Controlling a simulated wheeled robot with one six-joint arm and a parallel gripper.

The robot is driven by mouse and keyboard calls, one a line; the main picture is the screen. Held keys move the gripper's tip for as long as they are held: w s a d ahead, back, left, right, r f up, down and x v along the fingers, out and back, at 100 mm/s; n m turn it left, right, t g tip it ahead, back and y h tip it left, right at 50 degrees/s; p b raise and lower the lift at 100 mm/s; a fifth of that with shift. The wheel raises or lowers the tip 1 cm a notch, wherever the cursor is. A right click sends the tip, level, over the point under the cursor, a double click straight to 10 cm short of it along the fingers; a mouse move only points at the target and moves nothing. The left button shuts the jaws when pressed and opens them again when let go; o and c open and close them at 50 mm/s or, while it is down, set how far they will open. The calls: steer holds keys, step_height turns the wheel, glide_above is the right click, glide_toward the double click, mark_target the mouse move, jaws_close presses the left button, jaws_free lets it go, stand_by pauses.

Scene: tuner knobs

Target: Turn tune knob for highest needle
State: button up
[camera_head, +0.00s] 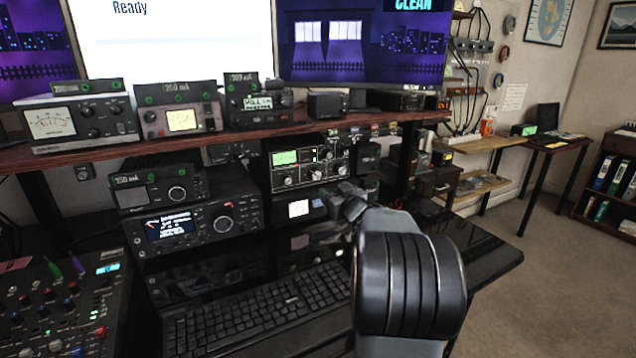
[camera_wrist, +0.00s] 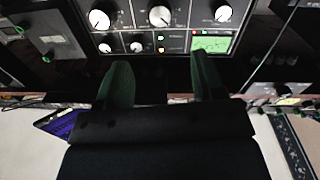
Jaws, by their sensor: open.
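In the wrist view the tuner panel (camera_wrist: 182,30) fills the top, showing a large middle knob (camera_wrist: 160,16), a left knob (camera_wrist: 99,19), a right knob (camera_wrist: 223,13), smaller knobs and the green display (camera_wrist: 212,43). Its needle is too small to read. My gripper (camera_wrist: 161,62) is open and empty, its fingers apart in front of the panel. In the head view my gripper (camera_head: 346,200) is partly hidden by my arm.
A small box with a lit white meter (camera_head: 299,208) sits below the tuner. A radio (camera_head: 195,222) stands to the left, and a keyboard (camera_head: 258,308) lies in front. The shelf (camera_head: 215,137) holds more devices above. Open floor lies at the right.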

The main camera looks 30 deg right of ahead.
mark_target(317, 176)
steer(key=w, duration=0.3)
steer(key=w+d, duration=0.1)
steer(key=w, duration=0.3)
steer(key=w+d, duration=0.1)
steer(key=w, duration=0.3)
steer(key=shift+b, duration=0.35)
steer(key=shift+c, duration=0.3)
steer(key=c, duration=0.9)
steer(key=shift+o, duration=0.2)
steer(key=n+b, duration=0.1)
steer(key=n, duration=0.1)
steer(key=shift+f+n, duration=0.15)
steer(key=shift+n, duration=0.95)
steer(key=o, duration=0.9)
steer(key=s, duration=0.4)
steer(key=s+a, duration=0.1)
steer(key=s, duration=0.4)
steer(key=s+a, duration=0.1)
steer(key=s, duration=0.3)
steer(key=shift+s+a+p, duration=0.25)
steer(key=shift+s+p, duration=0.1)
steer(key=shift+p, duration=0.05)
